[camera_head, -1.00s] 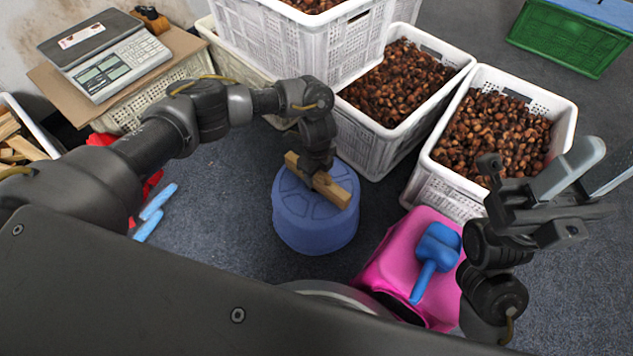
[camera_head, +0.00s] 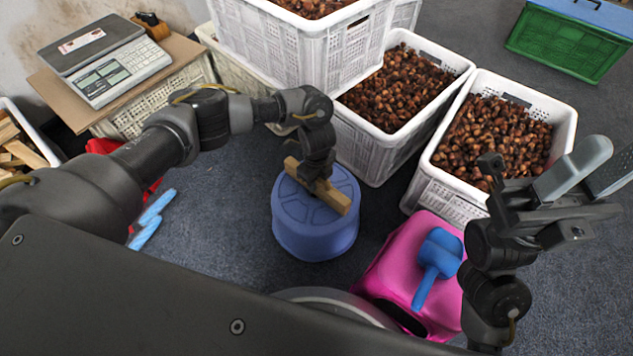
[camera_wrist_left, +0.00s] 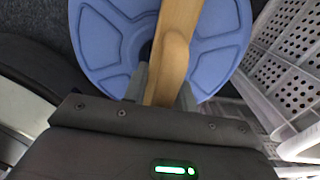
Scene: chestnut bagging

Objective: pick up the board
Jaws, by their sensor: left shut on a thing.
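The wooden board (camera_head: 331,196) is a short light-brown bar over the round blue stool (camera_head: 318,238). My left gripper (camera_head: 316,180) comes down from above and is shut on the board near its middle. In the left wrist view the board (camera_wrist_left: 178,40) runs between the two fingers (camera_wrist_left: 163,88), with the stool top (camera_wrist_left: 105,35) below it. I cannot tell how large the gap between board and stool is. My right gripper (camera_head: 598,180) is at the right, its fingers spread apart, empty.
White crates of chestnuts (camera_head: 385,150) (camera_head: 450,195) stand behind and right of the stool. A pink box (camera_head: 395,265) with a blue scoop (camera_head: 437,262) is at the front right. A scale (camera_head: 105,62) stands at back left. Dark floor left of the stool is mostly clear.

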